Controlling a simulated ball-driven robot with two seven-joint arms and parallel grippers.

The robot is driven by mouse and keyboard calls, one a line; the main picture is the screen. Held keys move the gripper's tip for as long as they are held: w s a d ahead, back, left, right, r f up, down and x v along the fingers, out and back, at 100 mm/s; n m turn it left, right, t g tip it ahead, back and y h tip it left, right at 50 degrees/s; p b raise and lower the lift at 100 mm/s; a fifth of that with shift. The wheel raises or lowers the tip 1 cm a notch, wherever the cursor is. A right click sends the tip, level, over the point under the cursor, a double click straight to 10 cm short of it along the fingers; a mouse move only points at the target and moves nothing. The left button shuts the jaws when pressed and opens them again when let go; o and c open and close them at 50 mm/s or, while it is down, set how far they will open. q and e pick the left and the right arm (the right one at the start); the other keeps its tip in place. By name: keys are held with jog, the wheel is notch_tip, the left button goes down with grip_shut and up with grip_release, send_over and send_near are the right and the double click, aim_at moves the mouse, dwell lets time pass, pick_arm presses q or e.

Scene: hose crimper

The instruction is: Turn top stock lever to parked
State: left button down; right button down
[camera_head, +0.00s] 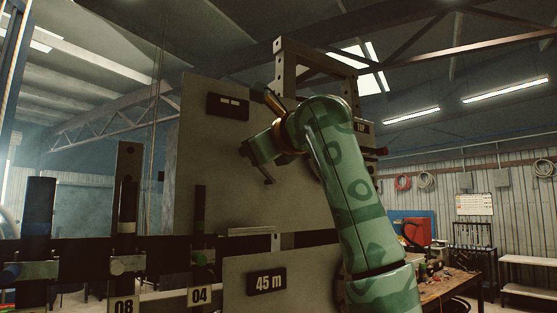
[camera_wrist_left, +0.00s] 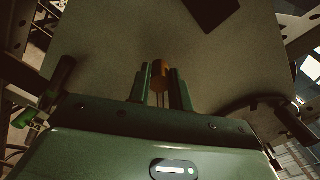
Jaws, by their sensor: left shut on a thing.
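My left arm, patterned in green, rises in front of the panel in the head view. Its gripper (camera_head: 264,160) is near the upper panel, and its fingertips are hard to make out there. My right gripper is not in view.
A large grey panel (camera_head: 215,175) stands behind the gripper, with a dark plate (camera_head: 228,106) on it. A lower panel carries a 45 m sign (camera_head: 267,282). Dark posts stand at the left, by tags 08 (camera_head: 123,306) and 04 (camera_head: 199,296). A workbench (camera_head: 447,288) is at the right.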

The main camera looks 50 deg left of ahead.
pick_arm(q)
jog(key=s+f+n+b, duration=0.1)
jog(key=n, duration=0.1)
jog(key=shift+s+f+n, duration=0.1)
jog(key=shift+f+n, duration=0.2)
jog(key=shift+f, duration=0.1)
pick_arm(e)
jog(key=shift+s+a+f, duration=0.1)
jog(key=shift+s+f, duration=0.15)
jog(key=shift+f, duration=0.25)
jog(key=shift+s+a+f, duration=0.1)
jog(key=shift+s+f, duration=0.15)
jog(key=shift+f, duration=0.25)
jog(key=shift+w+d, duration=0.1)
pick_arm(q)
jog(key=c, duration=1.3)
grip_release()
